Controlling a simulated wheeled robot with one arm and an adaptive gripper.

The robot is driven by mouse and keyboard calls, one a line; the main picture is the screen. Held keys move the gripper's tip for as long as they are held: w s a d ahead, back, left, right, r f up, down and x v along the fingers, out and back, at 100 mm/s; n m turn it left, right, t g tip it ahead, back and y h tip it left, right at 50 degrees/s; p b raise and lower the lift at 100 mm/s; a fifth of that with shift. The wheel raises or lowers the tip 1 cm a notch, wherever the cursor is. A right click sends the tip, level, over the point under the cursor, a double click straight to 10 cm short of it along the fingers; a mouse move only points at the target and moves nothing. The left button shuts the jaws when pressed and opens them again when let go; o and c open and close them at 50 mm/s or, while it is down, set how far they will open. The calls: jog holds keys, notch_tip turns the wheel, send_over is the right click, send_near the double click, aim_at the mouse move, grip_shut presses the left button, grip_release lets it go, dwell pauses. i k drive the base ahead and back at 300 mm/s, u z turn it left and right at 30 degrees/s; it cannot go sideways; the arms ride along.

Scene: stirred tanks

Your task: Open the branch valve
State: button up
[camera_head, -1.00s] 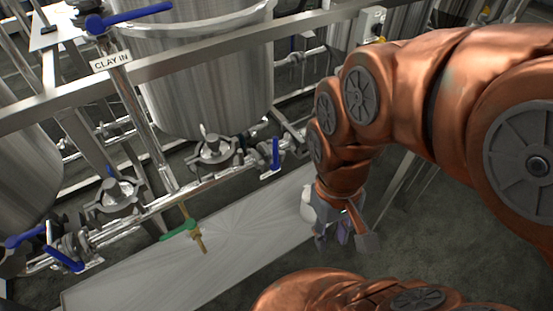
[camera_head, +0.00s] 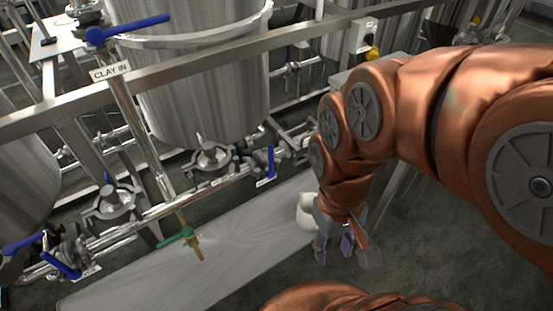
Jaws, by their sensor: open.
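Several valves show on the pipework; no readable label says which is the branch valve. A green-handled valve (camera_head: 176,236) with a brass outlet hangs from the lower pipe, above the pale metal tray. A blue-handled valve (camera_head: 270,160) stands upright right of it, with a small unreadable tag. Another blue handle (camera_head: 62,264) is at lower left. My gripper (camera_head: 346,248) is open and empty, pointing down, well right of the green and blue handles.
Steel tanks (camera_head: 205,85) stand behind a horizontal frame rail (camera_head: 215,52). The pale tray (camera_head: 230,262) runs beneath the pipes. A white rounded object (camera_head: 305,212) is just left of my gripper, partly hidden. Dark floor (camera_head: 420,240) is clear at right.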

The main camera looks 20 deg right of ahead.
aim_at(271, 173)
jog(key=z, duration=0.2)
jog(key=k, duration=1.1)
jog(key=u, duration=0.15)
